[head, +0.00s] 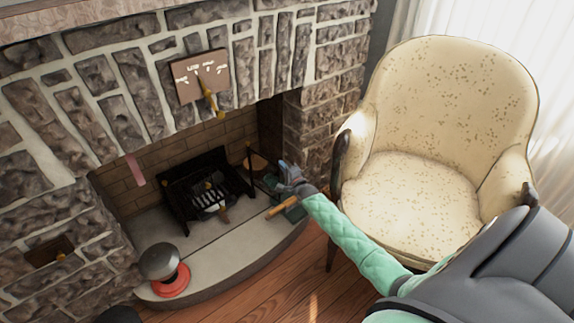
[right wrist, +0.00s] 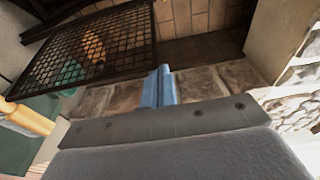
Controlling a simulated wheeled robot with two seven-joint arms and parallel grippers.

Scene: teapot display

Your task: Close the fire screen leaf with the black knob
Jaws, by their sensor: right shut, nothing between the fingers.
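A dark mesh fire screen leaf (right wrist: 95,45) in a black frame fills the upper left of the right wrist view, with an orange patch behind it. In the head view a thin black upright (head: 249,160) stands at the right of the hearth opening and looks like part of the screen. I cannot make out the black knob in either view. My right gripper (head: 291,178) is at the right side of the hearth. Its blue fingers (right wrist: 158,88) are shut and empty, to the right of the mesh leaf and apart from it in the picture. My left gripper is not in view.
A black grate (head: 208,190) stands inside the fireplace. A green object with a wooden handle (head: 282,206) lies below my right gripper. A grey dome on a red base (head: 170,280) sits on the hearth's front left. A cream armchair (head: 410,190) stands close on the right.

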